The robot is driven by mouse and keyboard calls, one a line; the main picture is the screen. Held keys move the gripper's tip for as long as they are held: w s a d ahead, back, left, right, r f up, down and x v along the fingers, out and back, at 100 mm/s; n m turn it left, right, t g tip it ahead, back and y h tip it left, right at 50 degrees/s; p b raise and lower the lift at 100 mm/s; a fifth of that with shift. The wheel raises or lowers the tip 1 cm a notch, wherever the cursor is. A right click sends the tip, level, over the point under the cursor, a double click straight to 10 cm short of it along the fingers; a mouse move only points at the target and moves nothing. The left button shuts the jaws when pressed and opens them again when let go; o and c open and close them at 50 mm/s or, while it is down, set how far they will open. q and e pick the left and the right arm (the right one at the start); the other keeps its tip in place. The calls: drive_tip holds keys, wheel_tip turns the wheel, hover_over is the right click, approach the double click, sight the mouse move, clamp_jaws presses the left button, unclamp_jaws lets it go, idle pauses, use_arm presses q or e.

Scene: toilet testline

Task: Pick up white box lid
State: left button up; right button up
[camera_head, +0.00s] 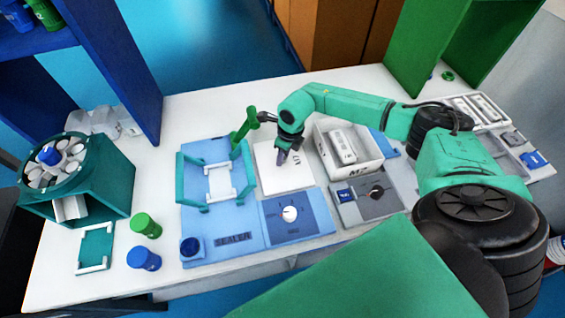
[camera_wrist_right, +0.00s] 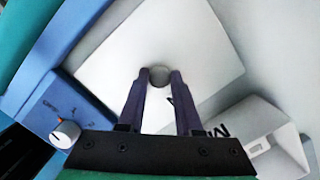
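My right gripper (camera_head: 284,157) points down over the lid in the head view. In the right wrist view, the right gripper (camera_wrist_right: 160,75) has its two dark fingers apart, with the knob showing between the tips. I cannot tell whether they touch it. My left gripper is not in view.
An open white box (camera_head: 373,165) with a white item inside stands right of the lid. A teal frame (camera_head: 187,175) and a green lever (camera_head: 243,128) stand to the left. A blue dial panel (camera_head: 310,225) lies in front; green (camera_head: 144,225) and blue (camera_head: 143,259) cylinders stand front left.

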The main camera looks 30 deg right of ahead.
clamp_jaws()
drive_tip(key=shift+r, duration=0.1)
